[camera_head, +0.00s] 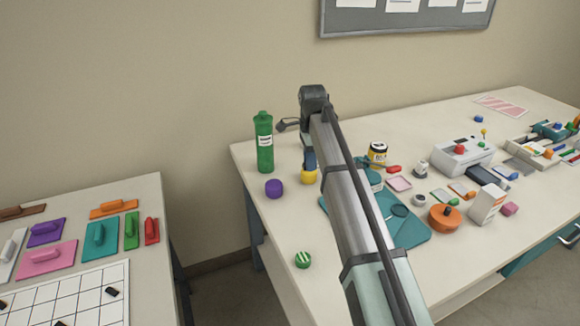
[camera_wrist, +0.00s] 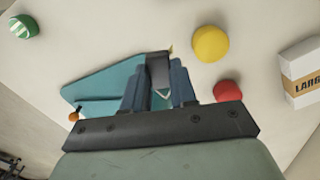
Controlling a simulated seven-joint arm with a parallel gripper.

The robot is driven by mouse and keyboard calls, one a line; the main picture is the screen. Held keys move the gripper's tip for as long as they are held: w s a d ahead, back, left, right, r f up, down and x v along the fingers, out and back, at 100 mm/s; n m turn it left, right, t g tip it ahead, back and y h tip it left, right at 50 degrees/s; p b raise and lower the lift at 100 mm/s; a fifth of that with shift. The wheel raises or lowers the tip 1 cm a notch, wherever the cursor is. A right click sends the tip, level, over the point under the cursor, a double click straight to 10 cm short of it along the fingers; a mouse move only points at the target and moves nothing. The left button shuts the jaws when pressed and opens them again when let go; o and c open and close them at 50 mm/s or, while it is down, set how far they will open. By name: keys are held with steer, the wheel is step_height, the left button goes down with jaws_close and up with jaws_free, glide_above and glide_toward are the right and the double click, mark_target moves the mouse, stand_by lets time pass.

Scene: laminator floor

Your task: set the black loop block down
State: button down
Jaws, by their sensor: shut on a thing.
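My gripper (camera_wrist: 160,85) is shut on the black loop block (camera_wrist: 158,66), a dark grey piece showing between the blue fingertips in the wrist view. Its lower part is hidden by the fingers, and I cannot make out the loop. In the head view my gripper (camera_head: 309,160) is partly hidden by my own arm, above the left rear of the right table, and I cannot pick out the block there. A yellow round thing (camera_head: 309,177) shows just below the gripper. Whether the block touches the table is not clear.
The right table (camera_head: 286,225) holds a green bottle (camera_head: 264,142), a purple round thing (camera_head: 274,188), a green striped piece (camera_head: 303,260) and a teal mat (camera_head: 412,232). A white box (camera_head: 486,204) and small items crowd its right. The front left is mostly bare.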

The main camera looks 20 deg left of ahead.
step_height(320, 180, up, 4)
steer(key=m, duration=0.1)
glide_above(288, 164)
steer(key=w+d, duration=0.2)
steer(key=w, duration=0.2)
steer(key=shift+m, duration=0.6)
steer(key=f, duration=1.4)
steer(key=shift+s+d+f, duration=0.1)
steer(key=shift+s+d, duration=0.1)
steer(key=s+a, duration=0.1)
steer(key=s, duration=0.1)
steer(key=s+a, duration=0.1)
steer(key=shift+s+a, duration=0.2)
steer(key=shift+s, duration=0.15)
steer(key=shift+w+d+f, duration=0.1)
steer(key=shift+w+f, duration=0.1)
steer(key=shift+f, duration=0.45)
steer(key=shift+f, duration=0.15)
steer(key=c, duration=0.9)
jaws_free()
